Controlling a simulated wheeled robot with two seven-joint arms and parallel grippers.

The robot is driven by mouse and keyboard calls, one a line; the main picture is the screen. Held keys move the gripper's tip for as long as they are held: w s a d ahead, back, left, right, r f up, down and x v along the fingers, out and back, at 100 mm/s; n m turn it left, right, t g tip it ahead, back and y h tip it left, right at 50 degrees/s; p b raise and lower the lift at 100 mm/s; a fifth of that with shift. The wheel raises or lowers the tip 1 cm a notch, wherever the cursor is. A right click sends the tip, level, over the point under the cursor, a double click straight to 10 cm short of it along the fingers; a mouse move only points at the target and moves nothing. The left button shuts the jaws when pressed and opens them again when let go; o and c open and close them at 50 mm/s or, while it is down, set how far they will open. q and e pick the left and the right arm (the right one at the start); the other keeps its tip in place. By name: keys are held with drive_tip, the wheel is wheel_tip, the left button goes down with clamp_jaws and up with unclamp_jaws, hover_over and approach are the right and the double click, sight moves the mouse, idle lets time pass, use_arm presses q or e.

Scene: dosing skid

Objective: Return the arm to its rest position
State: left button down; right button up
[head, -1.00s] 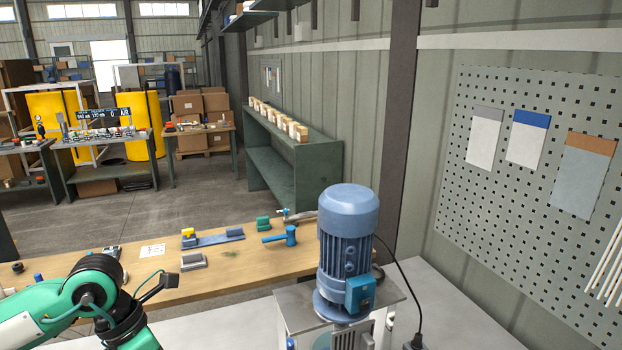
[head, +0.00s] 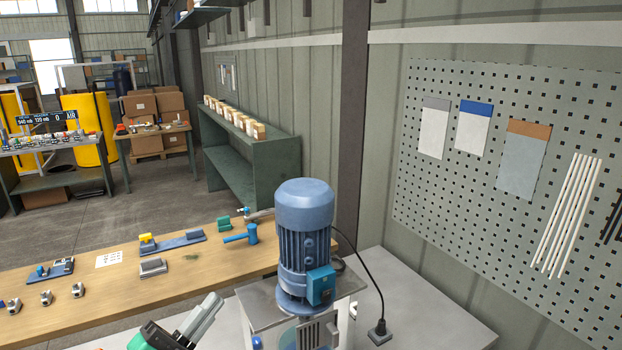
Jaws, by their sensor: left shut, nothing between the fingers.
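My left gripper (head: 207,309) shows at the bottom edge of the head view, left of the motor. Its grey fingers are shut and empty and point up and to the right. A bit of its green body shows at the frame edge; the rest of the arm is out of view. The gripper appears apart from the blue motor (head: 305,225), which stands upright on a grey metal housing (head: 262,307). My right gripper is not in view.
A wooden bench (head: 195,265) holds a blue valve (head: 240,235), a blue fixture with a yellow part (head: 172,242) and several small parts. A black cable runs from the motor to a plug (head: 379,332). A pegboard (head: 480,185) stands at right. Open floor lies beyond the bench.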

use_arm(q)
drive_tip(key=s+a+f+n+g+y, duration=0.15)
drive_tip(key=a+f+n+y, duration=0.25)
drive_tip(key=f+n+y, duration=0.5)
drive_tip(key=s+a+f+n+g+y, duration=0.1)
drive_tip(key=a+f+n+g+y, duration=0.2)
drive_tip(key=a+f+n+y, duration=0.5)
drive_tip(key=s+d+f+n+g+h, duration=0.1)
drive_tip(key=s+d+f+g+h, duration=0.15)
drive_tip(key=s+f+g, duration=0.45)
drive_tip(key=s+d+f+n+g+h, duration=0.1)
drive_tip(key=s+d+f+g, duration=0.25)
drive_tip(key=s+f, duration=0.7)
wheel_tip(320, 180, down, 36)
drive_tip(key=s+g+b, duration=0.1)
drive_tip(key=g+b, duration=0.1)
drive_tip(key=b, duration=0.4)
drive_tip(key=s+a+f+b, duration=0.2)
drive_tip(key=s+f, duration=0.7)
drive_tip(key=f, duration=0.3)
drive_tip(key=s+a+f+b, duration=0.2)
drive_tip(key=s+f, duration=0.8)
drive_tip(key=f, duration=0.2)
drive_tip(key=shift+a+m+g, duration=0.2)
drive_tip(key=shift+m+g, duration=0.2)
